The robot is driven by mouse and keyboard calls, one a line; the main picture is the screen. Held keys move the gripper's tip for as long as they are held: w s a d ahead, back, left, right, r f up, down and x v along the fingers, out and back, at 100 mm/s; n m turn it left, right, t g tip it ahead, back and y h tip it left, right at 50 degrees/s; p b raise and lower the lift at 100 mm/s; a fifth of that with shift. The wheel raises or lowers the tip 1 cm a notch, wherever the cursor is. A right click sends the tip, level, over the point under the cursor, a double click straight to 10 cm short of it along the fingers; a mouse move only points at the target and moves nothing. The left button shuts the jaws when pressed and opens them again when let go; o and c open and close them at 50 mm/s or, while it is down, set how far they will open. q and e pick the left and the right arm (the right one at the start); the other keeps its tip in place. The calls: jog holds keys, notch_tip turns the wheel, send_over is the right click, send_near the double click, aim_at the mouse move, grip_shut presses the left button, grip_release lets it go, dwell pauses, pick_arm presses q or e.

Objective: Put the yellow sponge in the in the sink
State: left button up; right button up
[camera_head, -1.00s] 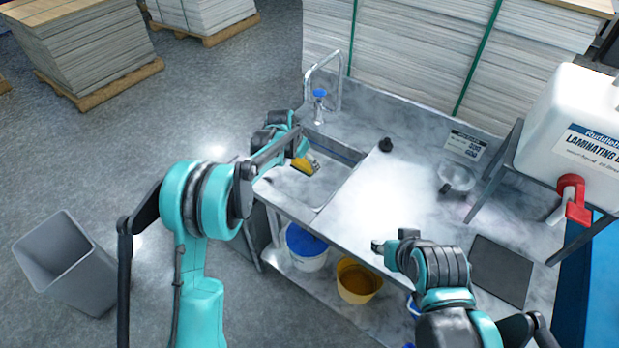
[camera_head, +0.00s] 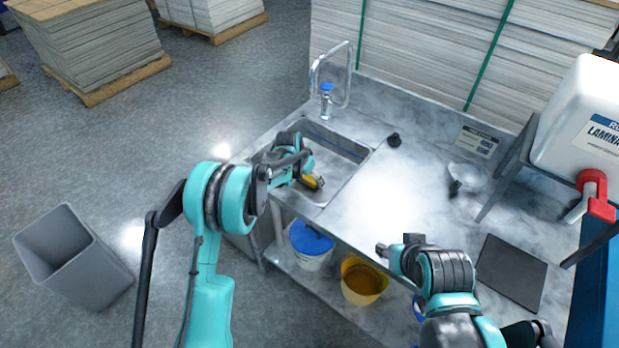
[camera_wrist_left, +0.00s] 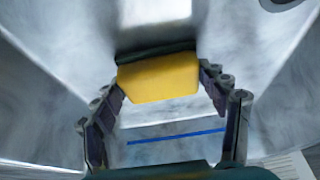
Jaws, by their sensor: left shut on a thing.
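The yellow sponge (camera_head: 312,182) is held in my left gripper (camera_head: 306,176), over the front part of the sink (camera_head: 344,148). In the left wrist view the sponge (camera_wrist_left: 158,79) shows a yellow body with a dark layer along its far edge, and the two fingers of my left gripper (camera_wrist_left: 160,88) press on its sides. Sink walls surround it in that view. I cannot tell whether the sponge touches the sink bottom. My right gripper (camera_head: 384,250) hangs over the front of the counter; its fingers are too small to read.
A tap (camera_head: 327,95) stands behind the sink. Buckets (camera_head: 362,281) sit on the shelf below.

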pick_arm(q)
jog(key=shift+f, duration=0.15)
jog(key=o, duration=1.1)
